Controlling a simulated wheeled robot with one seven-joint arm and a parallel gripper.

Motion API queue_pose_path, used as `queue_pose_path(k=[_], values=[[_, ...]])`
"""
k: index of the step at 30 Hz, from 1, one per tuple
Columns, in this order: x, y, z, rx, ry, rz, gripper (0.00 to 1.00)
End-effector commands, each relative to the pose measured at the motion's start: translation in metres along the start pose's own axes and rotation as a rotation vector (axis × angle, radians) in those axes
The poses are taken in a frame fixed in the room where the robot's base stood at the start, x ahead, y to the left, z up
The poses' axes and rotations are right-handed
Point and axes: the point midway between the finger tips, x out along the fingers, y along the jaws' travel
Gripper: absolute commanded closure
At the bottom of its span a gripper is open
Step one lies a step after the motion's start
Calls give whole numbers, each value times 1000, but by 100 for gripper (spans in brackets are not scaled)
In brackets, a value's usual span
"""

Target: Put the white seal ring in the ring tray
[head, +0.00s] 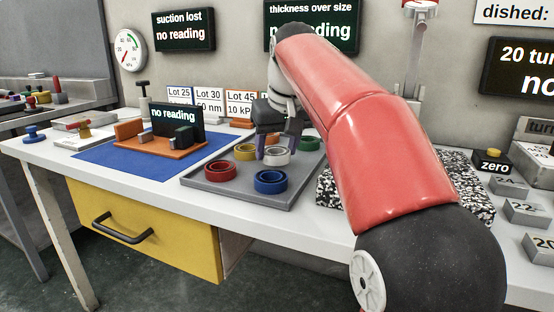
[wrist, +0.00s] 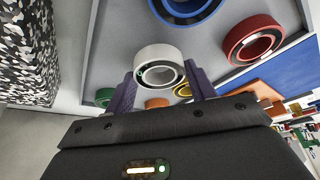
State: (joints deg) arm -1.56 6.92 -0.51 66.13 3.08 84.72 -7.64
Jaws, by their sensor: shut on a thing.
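The white seal ring (head: 277,156) is between the two purple fingers of my gripper (head: 276,150), which is shut on it. In the wrist view the white ring (wrist: 158,54) shows at the fingertips, with its opening in sight. The grey ring tray (head: 206,182) lies on the white bench below my gripper. The white ring is over the middle of the tray, among the other rings. I cannot tell whether it touches the tray floor.
The tray bears a red ring (head: 220,170), a blue ring (head: 270,181), a yellow ring (head: 245,151) and a green ring (head: 311,143). A speckled block (head: 330,188) stands right of the tray. A blue mat (head: 102,158) with an orange fixture (head: 160,144) lies left.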

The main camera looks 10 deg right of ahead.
Motion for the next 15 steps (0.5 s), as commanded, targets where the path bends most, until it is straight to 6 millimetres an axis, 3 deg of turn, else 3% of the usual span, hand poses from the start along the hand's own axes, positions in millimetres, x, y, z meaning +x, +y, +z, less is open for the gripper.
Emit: queue_pose_path(k=[3,15], values=[[12,0,6,0,1,0,69],[16,0,7,0,2,0,69]])
